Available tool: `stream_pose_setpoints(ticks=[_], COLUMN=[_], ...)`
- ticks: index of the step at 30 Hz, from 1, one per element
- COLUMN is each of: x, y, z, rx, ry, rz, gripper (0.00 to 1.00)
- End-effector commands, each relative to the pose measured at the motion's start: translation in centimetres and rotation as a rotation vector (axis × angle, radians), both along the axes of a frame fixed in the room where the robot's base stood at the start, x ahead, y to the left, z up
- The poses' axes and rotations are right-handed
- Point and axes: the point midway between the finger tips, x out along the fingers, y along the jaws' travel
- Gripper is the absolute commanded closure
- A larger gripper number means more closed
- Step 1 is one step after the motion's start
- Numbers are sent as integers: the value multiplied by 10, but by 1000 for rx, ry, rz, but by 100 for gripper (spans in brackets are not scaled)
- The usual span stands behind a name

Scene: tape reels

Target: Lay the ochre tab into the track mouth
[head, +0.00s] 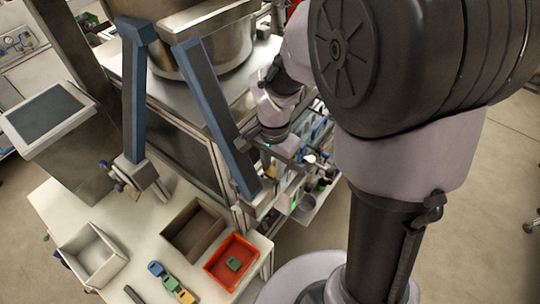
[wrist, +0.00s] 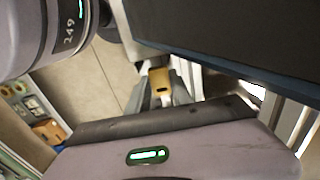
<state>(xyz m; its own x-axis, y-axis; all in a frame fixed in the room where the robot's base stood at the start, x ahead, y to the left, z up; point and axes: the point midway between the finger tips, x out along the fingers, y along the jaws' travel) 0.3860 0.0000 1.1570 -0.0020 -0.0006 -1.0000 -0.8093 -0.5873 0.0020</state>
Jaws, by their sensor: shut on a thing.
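In the wrist view my gripper (wrist: 161,95) is shut on the ochre tab (wrist: 159,77), a small yellow-brown block with a pale slot at its lower part. The tab sits between the two grey fingers. In the head view my gripper's body shows behind the long blue-grey post; its fingertips and the tab cannot be made out there. I cannot identify the track mouth with certainty in either view.
A white table holds a white bin (head: 92,256), a brown bin (head: 193,230), a red tray (head: 231,262) with a green block (head: 233,264), and several small coloured blocks. Two blue-grey posts (head: 217,115) and a big steel pot (head: 207,45) stand close to my arm.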

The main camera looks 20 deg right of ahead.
Motion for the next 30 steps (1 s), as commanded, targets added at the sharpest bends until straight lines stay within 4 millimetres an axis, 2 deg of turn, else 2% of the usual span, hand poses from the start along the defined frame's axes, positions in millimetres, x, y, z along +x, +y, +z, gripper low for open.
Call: stream_pose_setpoints(ticks=[9, 10, 12, 13, 20, 23, 26, 30], x=[0, 0, 0, 0, 0, 0, 1, 1], y=[0, 0, 0, 0, 0, 0, 0, 0], z=[-8, -6, -6, -6, -5, 1, 21, 64], rx=[0, 0, 0, 0, 0, 0, 0, 1], ry=[0, 0, 0, 0, 0, 0, -5, -6], rz=[0, 0, 0, 0, 1, 1, 1, 1], gripper=[100, 68, 55, 52, 52, 52, 52, 52])
